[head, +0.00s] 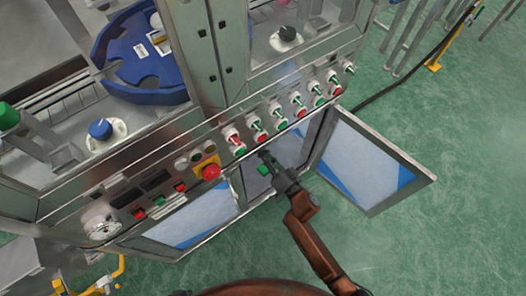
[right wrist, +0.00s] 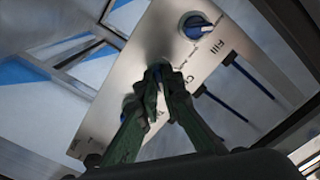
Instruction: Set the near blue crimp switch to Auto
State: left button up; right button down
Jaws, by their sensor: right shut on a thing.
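My right gripper (head: 264,162) reaches down from the lower right to the open lower cabinet under the control panel in the head view. In the right wrist view its green fingers (right wrist: 158,80) are shut on the blue crimp switch (right wrist: 155,74) on a silver plate (right wrist: 110,90). The fingers cover most of the switch and part of the label beginning with "C" beside it. Which way the switch points cannot be told. The switch is hidden in the head view. My left gripper is not in view.
A second blue switch (right wrist: 199,27), labelled Fill, sits close by on the same plate. In the head view, an open cabinet door (head: 370,165) stands right of my gripper. A red emergency button (head: 211,172) and a row of red and green switches (head: 280,122) line the panel above.

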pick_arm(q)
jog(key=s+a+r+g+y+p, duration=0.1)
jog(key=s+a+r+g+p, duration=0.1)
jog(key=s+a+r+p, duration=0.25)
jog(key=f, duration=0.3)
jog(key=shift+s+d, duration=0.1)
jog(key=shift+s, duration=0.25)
pick_arm(e)
jog(key=n, duration=1.6)
jog(key=shift+d+f+n, duration=0.1)
jog(key=shift+n, duration=0.3)
jog(key=c, duration=2.4)
grip_release()
jog(key=shift+d, duration=0.1)
jog(key=o, duration=0.3)
jog(key=shift+a, duration=0.2)
